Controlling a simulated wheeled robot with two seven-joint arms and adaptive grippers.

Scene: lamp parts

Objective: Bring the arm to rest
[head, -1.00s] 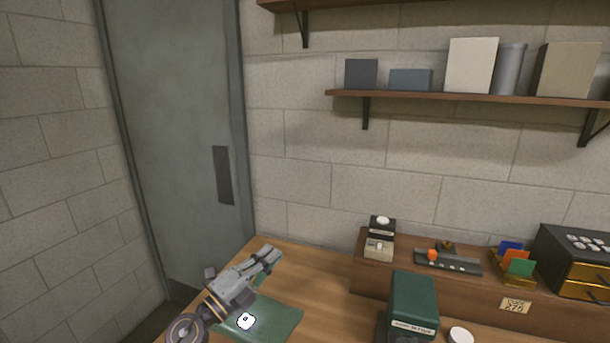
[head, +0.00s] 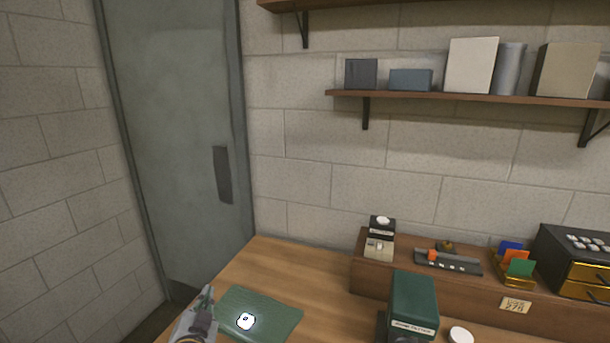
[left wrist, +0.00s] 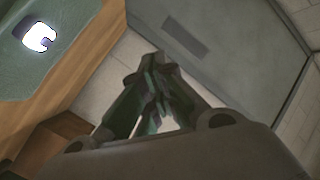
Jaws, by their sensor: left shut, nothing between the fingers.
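My left gripper (head: 207,298) is at the bottom left of the head view, at the left edge of the wooden table and left of the green mat. In the left wrist view its fingers (left wrist: 158,70) are closed together with nothing between them, and the grey door lies behind them. The green mat (head: 272,318) lies on the table with a small white piece (head: 245,321) on it. The white piece also shows at the upper left of the left wrist view (left wrist: 40,36). My right gripper is not in view.
A dark green box (head: 413,300) stands on the table (head: 330,290), with a round white piece (head: 460,335) beside it. A raised wooden ledge (head: 440,285) carries small parts and a drawer unit (head: 580,262). A grey door (head: 180,130) stands at the left.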

